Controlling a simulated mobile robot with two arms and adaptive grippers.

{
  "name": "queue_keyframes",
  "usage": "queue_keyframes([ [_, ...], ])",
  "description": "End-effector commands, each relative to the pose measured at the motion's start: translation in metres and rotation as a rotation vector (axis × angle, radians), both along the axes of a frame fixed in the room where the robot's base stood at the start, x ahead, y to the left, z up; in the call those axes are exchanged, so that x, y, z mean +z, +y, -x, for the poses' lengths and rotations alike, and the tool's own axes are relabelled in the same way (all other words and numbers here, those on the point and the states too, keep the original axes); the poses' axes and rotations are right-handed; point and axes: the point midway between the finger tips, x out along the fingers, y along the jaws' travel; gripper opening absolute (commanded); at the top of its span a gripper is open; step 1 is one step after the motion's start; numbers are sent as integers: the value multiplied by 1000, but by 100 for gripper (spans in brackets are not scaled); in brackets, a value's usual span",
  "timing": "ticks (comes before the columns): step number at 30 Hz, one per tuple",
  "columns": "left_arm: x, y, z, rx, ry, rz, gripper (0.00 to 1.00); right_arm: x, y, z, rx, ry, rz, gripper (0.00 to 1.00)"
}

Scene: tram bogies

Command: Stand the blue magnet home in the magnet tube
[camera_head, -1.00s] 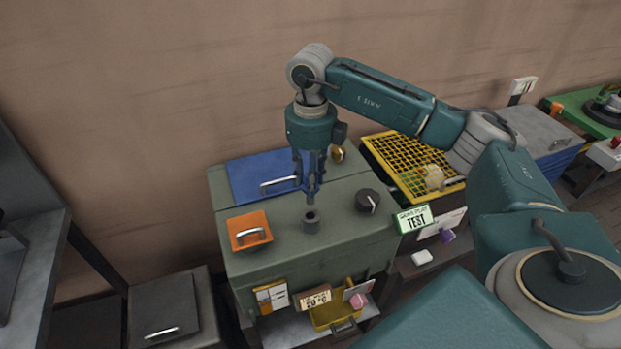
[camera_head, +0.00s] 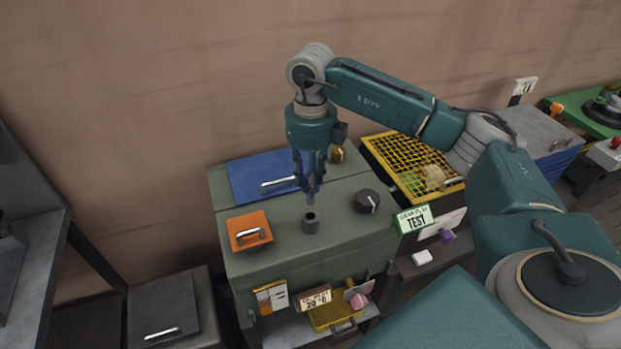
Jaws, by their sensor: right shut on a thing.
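My right gripper (camera_head: 311,190) points straight down over the green-grey cabinet. It is shut on a slim thing, probably the blue magnet (camera_head: 311,201), whose narrow end shows just below the fingertips. The fingers hide the rest of it, and its colour is hard to tell. The magnet tube (camera_head: 310,224), a short dark grey cylinder with an open round top, stands upright on the cabinet top directly below the gripper in the picture. A small gap seems to show between the held thing and the tube's mouth. My left gripper is not in view.
The cabinet (camera_head: 300,268) also bears an orange block with a handle (camera_head: 249,231), a blue plate with a handle (camera_head: 256,174) and a dark knob (camera_head: 367,201). A yellow mesh tray (camera_head: 375,150) and a green TEST sign (camera_head: 414,219) are to the right.

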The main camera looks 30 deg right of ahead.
Motion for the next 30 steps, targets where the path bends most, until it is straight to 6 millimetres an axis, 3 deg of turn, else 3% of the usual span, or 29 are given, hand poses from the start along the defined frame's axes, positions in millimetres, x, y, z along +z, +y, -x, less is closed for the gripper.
queue_keyframes([
  [30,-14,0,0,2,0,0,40,-16,0,0,0,-1,0,0],
])
